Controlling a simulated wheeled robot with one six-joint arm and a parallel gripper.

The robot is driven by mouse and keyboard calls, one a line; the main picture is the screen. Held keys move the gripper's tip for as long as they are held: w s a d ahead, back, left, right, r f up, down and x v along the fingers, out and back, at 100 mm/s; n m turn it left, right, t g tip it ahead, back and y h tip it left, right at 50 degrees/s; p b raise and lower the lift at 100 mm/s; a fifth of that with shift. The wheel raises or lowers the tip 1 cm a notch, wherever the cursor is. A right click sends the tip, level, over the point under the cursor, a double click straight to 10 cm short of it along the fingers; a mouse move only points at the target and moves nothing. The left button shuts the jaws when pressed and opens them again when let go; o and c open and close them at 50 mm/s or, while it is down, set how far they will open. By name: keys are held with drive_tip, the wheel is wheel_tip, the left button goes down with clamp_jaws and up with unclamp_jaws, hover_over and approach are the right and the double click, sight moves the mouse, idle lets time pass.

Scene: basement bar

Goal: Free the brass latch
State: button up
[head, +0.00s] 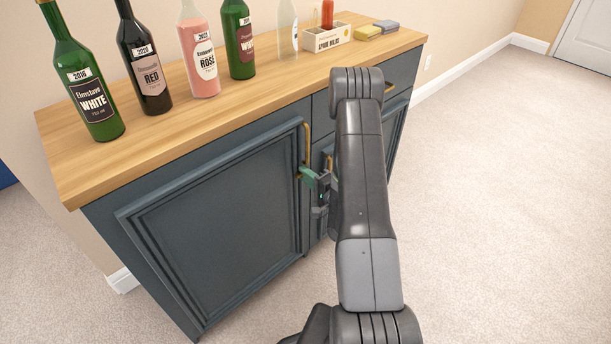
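The dark blue-grey cabinet (215,215) has two doors with upright brass handles. The left door's handle (307,143) shows clearly, and part of a second brass handle (330,165) shows beside my arm. A small green piece (307,175) lies across the left door's inner edge, just below the left handle, with a small brass-coloured bit at its left end. I cannot tell whether this is the brass latch. My gripper (319,187) is at the door gap, touching or very near the green piece. My arm hides part of it, and its opening is unclear.
Several bottles stand along the wooden top (160,140), including a pink one (203,65). A white lettered box (326,38) and yellow and grey sponges (367,33) are at the far end. Carpet (500,190) to the right is clear.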

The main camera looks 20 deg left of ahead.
drive_tip(key=shift+w+a, duration=0.1)
drive_tip(key=shift+a, duration=0.1)
clamp_jaws()
